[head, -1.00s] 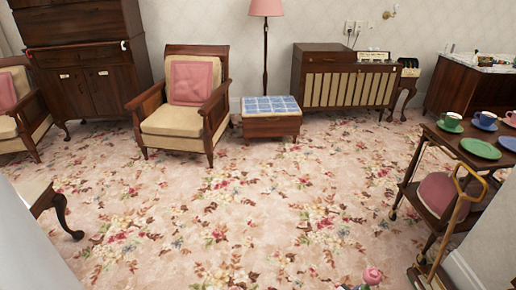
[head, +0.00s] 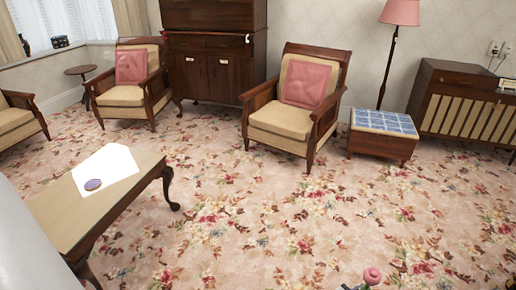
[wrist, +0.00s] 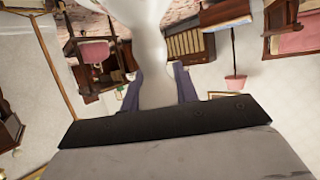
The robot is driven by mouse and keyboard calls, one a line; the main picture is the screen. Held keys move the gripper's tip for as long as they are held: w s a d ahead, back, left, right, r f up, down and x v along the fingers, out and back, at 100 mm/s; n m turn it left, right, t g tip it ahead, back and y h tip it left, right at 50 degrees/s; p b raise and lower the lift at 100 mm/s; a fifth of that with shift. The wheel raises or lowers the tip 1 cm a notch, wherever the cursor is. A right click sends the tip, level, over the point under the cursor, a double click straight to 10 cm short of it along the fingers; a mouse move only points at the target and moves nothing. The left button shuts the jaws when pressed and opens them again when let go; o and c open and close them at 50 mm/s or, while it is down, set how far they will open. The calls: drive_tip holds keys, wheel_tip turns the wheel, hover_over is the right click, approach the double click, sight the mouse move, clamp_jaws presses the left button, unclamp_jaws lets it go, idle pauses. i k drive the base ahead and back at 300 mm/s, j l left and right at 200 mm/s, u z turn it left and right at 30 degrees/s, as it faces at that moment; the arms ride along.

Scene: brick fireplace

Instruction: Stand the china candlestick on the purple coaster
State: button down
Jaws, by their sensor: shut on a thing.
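The purple coaster (head: 93,184) lies flat on a white sheet on the low table at the left of the head view, with nothing on it. My gripper (wrist: 158,88) is shut on the white china candlestick (wrist: 152,45), whose smooth pale body runs up between the two fingers in the wrist view. Its far end is cut off by the frame there. In the head view a small pink rounded piece (head: 372,276) shows at the bottom edge, apparently the held candlestick's top. The gripper is well to the right of the coaster and apart from it.
The low table (head: 52,212) has a wooden rim and a curved leg, with the white sheet (head: 108,172) on it. An armchair (head: 290,110), a blue-tiled small table (head: 384,124) and a cabinet (head: 213,70) stand at the back. The flowered carpet (head: 300,215) between is clear.

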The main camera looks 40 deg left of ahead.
sight(92, 183)
drive_tip(key=i+j+u, duration=0.1)
drive_tip(key=j+u, duration=0.3)
drive_tip(key=i+j+u, duration=0.1)
drive_tip(key=j+u, duration=0.15)
drive_tip(key=u, duration=0.2)
drive_tip(key=i+j+u, duration=0.15)
drive_tip(key=u, duration=0.25)
drive_tip(key=i+j+u, duration=0.4)
drive_tip(key=i+j, duration=0.35)
drive_tip(key=i, duration=0.15)
drive_tip(key=i+j+u, duration=0.1)
drive_tip(key=i+j, duration=0.3)
drive_tip(key=i, duration=0.05)
